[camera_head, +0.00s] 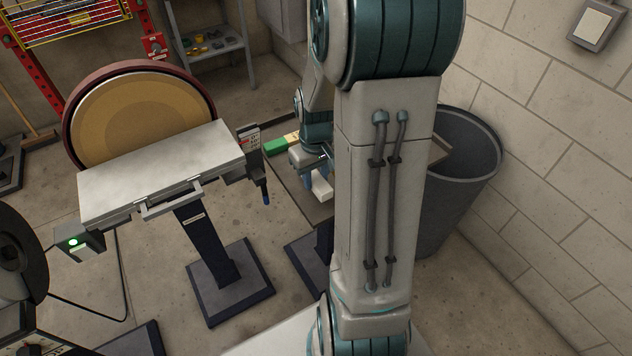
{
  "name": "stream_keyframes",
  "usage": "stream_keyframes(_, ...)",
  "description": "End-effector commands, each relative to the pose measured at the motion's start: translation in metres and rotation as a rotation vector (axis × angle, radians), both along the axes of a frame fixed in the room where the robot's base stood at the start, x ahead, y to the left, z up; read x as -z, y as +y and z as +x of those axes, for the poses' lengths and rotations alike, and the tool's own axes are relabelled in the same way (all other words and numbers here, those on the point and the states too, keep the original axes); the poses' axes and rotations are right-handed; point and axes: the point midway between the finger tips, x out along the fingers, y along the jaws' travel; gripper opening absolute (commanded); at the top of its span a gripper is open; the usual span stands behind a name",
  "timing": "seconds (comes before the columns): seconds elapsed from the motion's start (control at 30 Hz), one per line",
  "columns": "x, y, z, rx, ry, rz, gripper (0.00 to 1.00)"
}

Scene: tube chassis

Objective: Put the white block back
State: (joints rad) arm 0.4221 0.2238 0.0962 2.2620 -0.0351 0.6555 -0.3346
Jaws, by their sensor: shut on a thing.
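My gripper (316,174) is in the middle of the head view, just left of my own upright arm link. It is shut on a white block (322,189), which hangs below the fingers, tilted. The block is over or near a brown board-like surface (314,208) on a dark pedestal; I cannot tell whether it touches that surface. My arm hides the right part of this surface and part of the gripper.
A green block (275,146) with a cream piece beside it lies behind my gripper. A disc machine with a grey table (160,170) stands left. A dark grey bin (462,170) stands right, partly behind my arm. Shelves are at the back.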

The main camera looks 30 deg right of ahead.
Motion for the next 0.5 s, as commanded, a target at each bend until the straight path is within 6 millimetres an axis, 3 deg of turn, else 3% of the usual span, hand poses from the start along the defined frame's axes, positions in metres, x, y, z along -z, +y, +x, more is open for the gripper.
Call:
stream_keyframes(0.2,0.026,0.000,-0.001,0.000,0.002,0.002,0.08)
stream_keyframes(0.5,0.028,0.000,0.000,0.000,0.000,0.000,0.08)
